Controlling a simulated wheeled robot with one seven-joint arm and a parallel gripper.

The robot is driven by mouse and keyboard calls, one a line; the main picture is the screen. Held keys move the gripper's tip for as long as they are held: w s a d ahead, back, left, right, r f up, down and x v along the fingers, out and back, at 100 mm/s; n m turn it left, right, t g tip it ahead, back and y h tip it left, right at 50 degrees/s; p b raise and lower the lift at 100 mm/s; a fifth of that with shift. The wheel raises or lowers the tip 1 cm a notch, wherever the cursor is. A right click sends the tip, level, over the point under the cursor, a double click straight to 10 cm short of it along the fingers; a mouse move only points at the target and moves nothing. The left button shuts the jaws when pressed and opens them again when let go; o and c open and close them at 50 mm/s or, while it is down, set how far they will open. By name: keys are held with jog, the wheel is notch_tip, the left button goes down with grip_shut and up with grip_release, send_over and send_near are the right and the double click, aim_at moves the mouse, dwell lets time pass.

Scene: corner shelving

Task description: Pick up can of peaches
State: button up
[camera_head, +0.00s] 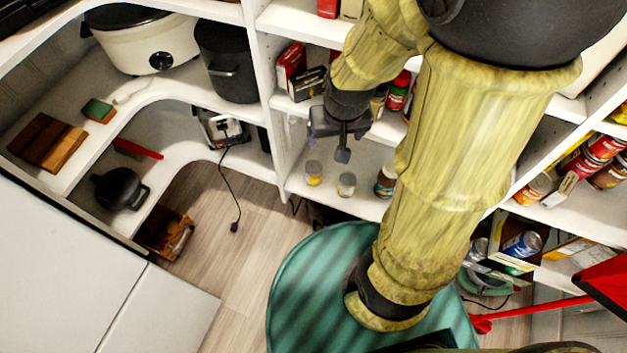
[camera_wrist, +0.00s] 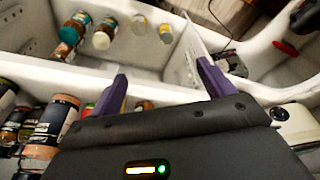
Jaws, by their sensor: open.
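My gripper (camera_head: 342,148) is in front of the middle shelving, above a low shelf. Its two purple fingers are spread and empty in the wrist view (camera_wrist: 163,82). No can can be read as peaches for certain. An orange-labelled can (camera_head: 532,188) stands on the right shelving in the head view, with red-labelled cans (camera_head: 605,147) beyond it; their labels are too small to read. My gripper is well left of these cans. In the wrist view, small jars (camera_wrist: 103,35) stand on the low shelf past the fingers.
Dark-lidded jars (camera_wrist: 52,120) crowd the nearer shelf at the left of the wrist view. White shelf boards and an upright divider (camera_head: 266,90) bound the space.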

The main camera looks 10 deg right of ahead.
jog(key=w+f+m+b, duration=0.1)
jog(key=w+f+b, duration=0.2)
jog(key=f+b, duration=0.55)
jog(key=w+f+m+b, duration=0.1)
jog(key=w+f+b, duration=0.35)
jog(key=f, duration=0.75)
jog(key=m+t+h+b, duration=0.1)
jog(key=b, duration=0.1)
send_near(314, 168)
jog(key=s+v, duration=0.1)
jog(key=v, duration=0.2)
jog(key=shift+w+a, duration=0.15)
jog(key=shift+w, duration=0.05)
jog(key=shift+f, duration=0.15)
jog(key=x, duration=0.4)
jog(key=b+x, duration=0.1)
jog(key=x, duration=0.3)
jog(key=b+x, duration=0.1)
jog(key=x, duration=0.3)
jog(key=shift+w, duration=0.25)
jog(key=b+x, duration=0.2)
jog(key=x, duration=0.3)
jog(key=shift+c, duration=0.2)
